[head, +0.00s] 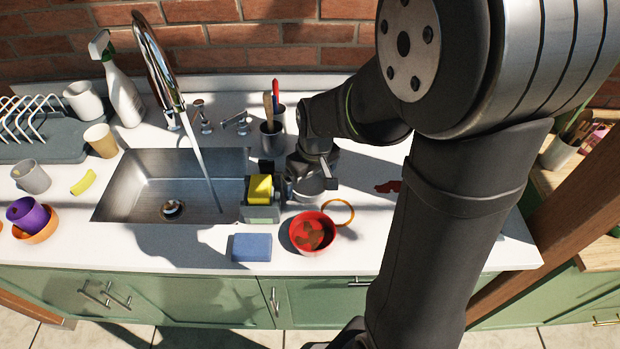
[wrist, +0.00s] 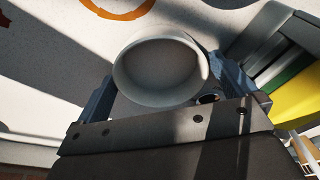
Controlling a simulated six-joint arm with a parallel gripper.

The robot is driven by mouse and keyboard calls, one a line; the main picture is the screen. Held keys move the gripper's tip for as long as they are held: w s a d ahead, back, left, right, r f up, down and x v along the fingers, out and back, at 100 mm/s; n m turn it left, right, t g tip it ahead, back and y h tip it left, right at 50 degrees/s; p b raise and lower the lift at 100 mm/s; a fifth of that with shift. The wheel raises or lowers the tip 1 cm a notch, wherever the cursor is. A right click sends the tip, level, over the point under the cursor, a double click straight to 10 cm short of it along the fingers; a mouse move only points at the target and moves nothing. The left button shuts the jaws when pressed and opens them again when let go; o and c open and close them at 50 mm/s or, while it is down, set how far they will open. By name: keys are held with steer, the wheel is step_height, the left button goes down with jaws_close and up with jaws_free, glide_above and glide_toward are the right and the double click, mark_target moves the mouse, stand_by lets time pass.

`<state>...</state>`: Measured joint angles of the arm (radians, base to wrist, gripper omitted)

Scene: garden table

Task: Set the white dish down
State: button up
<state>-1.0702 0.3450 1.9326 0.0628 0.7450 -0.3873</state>
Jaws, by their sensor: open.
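The white dish (wrist: 158,72) shows in the wrist view as a round, shallow piece with a raised rim. It lies between the two fingers of my gripper (wrist: 166,78), which are apart on its left and right sides. Whether the fingers touch its rim, and whether its base rests on the white counter (wrist: 55,65), I cannot tell. In the head view my gripper (head: 312,182) is low over the counter, just right of the sponge holder. I cannot make out the dish there; my arm and gripper cover that spot.
A yellow sponge (head: 260,189) in its holder stands close at my gripper's left. A utensil cup (head: 272,139) stands behind. The sink (head: 150,170) is left.

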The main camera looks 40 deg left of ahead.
mark_target(310, 188)
step_height(310, 188, up, 12)
steer(key=d, duration=0.1)
steer(key=shift+d, duration=0.25)
steer(key=shift+s+f, duration=0.1)
steer(key=f, duration=0.4)
steer(key=a+f, duration=0.1)
steer(key=f, duration=0.7)
steer(key=shift+a, duration=0.25)
step_height(310, 188, up, 2)
steer(key=shift+r, duration=0.8)
